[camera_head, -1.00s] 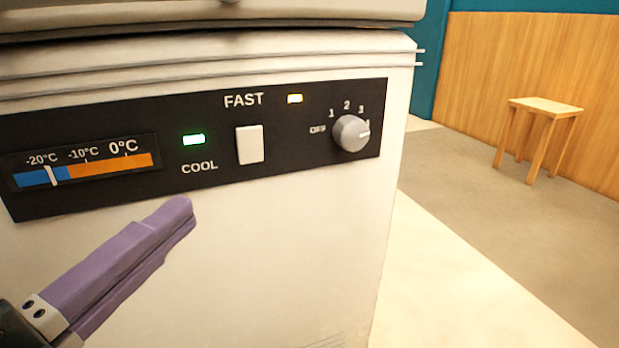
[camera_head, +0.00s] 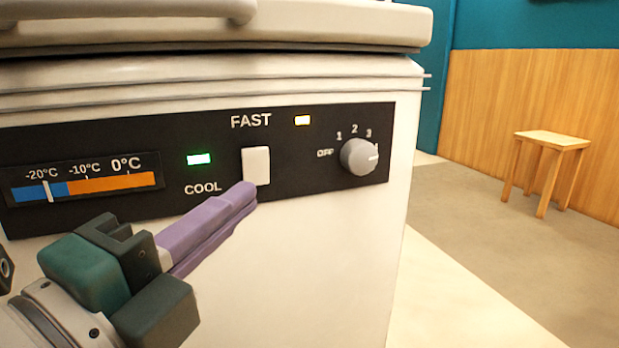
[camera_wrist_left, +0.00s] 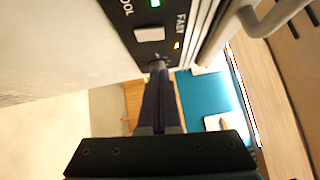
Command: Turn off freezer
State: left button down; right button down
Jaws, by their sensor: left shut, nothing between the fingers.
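The white freezer (camera_head: 310,255) fills most of the head view. Its black control panel (camera_head: 210,128) has a temperature scale, a lit green COOL light (camera_head: 199,160), a lit yellow light (camera_head: 302,120), a white switch (camera_head: 256,166) under FAST, and a grey round knob (camera_head: 360,157). The knob's mark points right, past 3, away from OFF. My left gripper (camera_head: 247,192) is shut and empty, its purple fingertips just below the white switch, left of the knob. In the left wrist view the shut fingers (camera_wrist_left: 160,72) overlap the knob area, which is mostly hidden. My right gripper is not in view.
The freezer's lid (camera_head: 340,22) with a handle (camera_head: 190,9) is above the panel. A wooden stool (camera_head: 553,140) stands to the right by a wood-panelled wall (camera_head: 590,95). The floor right of the freezer is clear.

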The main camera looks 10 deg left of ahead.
aim_at(264, 156)
pick_arm(q)
jog(key=w, duration=0.2)
jog(key=w+b, duration=0.1)
jog(key=w, duration=0.1)
jog(key=w+a+b, duration=0.1)
jog(key=w, duration=0.1)
jog(key=shift+a+r, duration=0.1)
jog(key=shift+r, duration=0.15)
jog(key=shift+w+a+r, duration=0.15)
jog(key=shift+w+a, duration=0.05)
jog(key=shift+w, duration=0.05)
jog(key=p, duration=0.1)
jog(key=r+p, duration=0.1)
jog(key=p, duration=0.1)
jog(key=shift+w+a+g, duration=0.15)
jog(key=shift+w+g, duration=0.05)
jog(key=shift+g, duration=0.1)
jog(key=shift+f+b, duration=0.35)
jog(key=shift+f, duration=0.1)
jog(key=shift+r, duration=0.1)
